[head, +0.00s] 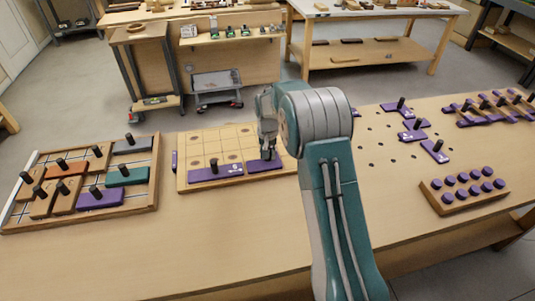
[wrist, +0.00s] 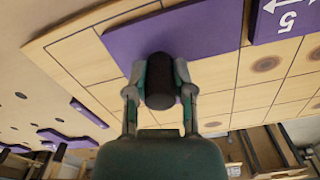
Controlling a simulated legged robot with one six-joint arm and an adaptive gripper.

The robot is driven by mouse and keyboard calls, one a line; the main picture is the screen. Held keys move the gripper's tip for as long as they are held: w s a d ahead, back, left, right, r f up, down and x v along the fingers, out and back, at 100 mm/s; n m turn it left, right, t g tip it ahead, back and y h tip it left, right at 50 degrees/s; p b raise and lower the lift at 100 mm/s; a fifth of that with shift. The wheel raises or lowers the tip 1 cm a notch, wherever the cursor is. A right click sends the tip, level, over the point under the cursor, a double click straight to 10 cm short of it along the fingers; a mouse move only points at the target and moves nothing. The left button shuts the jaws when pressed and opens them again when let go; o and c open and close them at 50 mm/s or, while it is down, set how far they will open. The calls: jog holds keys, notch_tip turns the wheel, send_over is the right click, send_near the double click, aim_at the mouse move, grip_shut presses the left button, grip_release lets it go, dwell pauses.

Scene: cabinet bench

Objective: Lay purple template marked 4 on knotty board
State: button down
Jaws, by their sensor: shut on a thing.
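My gripper (head: 267,150) is over the right front part of the knotty board (head: 205,145), a pale gridded panel with dark knots. In the wrist view my gripper (wrist: 160,85) is shut on the black knob (wrist: 160,80) of a purple template (wrist: 205,25). This template (head: 258,166) lies flat at the board's front right, on it or just above it; I cannot tell which. Its number is hidden. A second purple template (head: 215,173), marked 5 in the wrist view (wrist: 285,15), lies on the board to its left, with a gap between them.
At the left is a framed tray (head: 145,175) with brown, teal, grey and purple knobbed pieces. Purple templates (head: 435,150) lie on the bench to the right. A peg block (head: 470,200) with purple knobs is at the right front. The bench front is clear.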

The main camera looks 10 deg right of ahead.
dwell(0.3)
jog(key=shift+c, duration=2)
grip_release()
jog(key=shift+o, duration=0.4)
jog(key=o, duration=0.3)
jog(key=shift+r, duration=3.95)
